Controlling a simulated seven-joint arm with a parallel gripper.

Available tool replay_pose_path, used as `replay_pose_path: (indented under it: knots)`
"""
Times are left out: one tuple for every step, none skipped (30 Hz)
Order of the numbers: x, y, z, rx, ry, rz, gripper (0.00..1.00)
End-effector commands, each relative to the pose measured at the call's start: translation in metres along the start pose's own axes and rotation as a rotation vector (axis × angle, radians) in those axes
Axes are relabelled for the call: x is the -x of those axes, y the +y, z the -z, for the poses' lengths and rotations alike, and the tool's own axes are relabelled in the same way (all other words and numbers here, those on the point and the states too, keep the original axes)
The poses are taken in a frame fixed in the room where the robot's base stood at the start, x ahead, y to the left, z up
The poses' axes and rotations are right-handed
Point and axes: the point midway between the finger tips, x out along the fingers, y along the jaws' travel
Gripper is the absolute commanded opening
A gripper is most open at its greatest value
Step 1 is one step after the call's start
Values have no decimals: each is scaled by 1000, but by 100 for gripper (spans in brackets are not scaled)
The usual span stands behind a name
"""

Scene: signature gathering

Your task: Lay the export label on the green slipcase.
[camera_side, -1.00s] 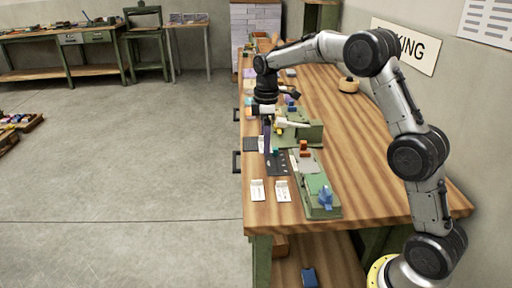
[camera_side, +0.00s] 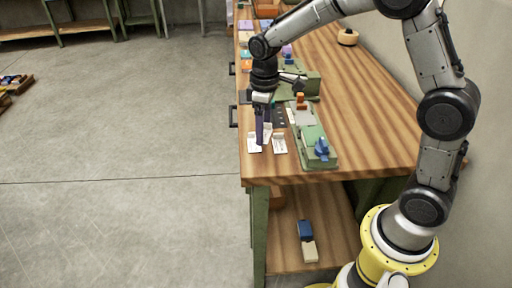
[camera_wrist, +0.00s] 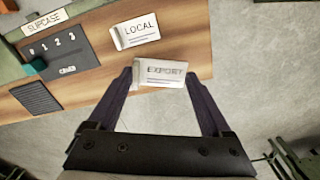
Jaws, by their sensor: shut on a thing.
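The export label (camera_wrist: 160,73) is a small white card marked EXPORT, between my fingertips in the wrist view, near the table's edge. My gripper (camera_wrist: 158,76) is shut on it, one dark finger at each end. In the side view my gripper (camera_side: 263,142) points down at the left white card (camera_side: 254,142); I cannot tell whether the card is clear of the wood. A light green piece (camera_side: 312,134), possibly the slipcase, lies on a green fixture to the right. In the wrist view a SLIPCASE sign (camera_wrist: 45,21) is at upper left.
The local label (camera_wrist: 137,31) lies beside the export label, also seen in the side view (camera_side: 279,144). A dark panel marked 0 1 2 3 (camera_wrist: 62,54) is close by. The green fixture (camera_side: 318,158) carries a blue part (camera_side: 321,149).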

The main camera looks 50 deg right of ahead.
Motion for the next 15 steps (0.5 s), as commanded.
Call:
replay_pose_path:
  knots:
    - [-6,-3,1,-66,-2,1,32]
    - [-8,-4,2,-109,-1,1,32]
    - [-12,-5,3,-164,-2,1,32]
    - [-13,-5,3,-205,-2,1,32]
    - [-15,-5,4,-242,-2,1,32]
    - [-16,-4,5,-286,-1,0,32]
    - [-16,-4,6,-315,0,0,32]
    - [-17,-3,7,-341,0,0,32]
    - [-17,-3,8,-371,0,0,32]
    - [-16,-2,8,-390,1,0,32]
    - [-16,-2,9,-403,1,0,32]
    - [-16,-2,9,-415,1,0,32]
    - [-16,-2,9,-417,0,0,32]
    - [-16,-2,9,-413,0,0,32]
    - [-16,-2,8,-397,0,0,32]
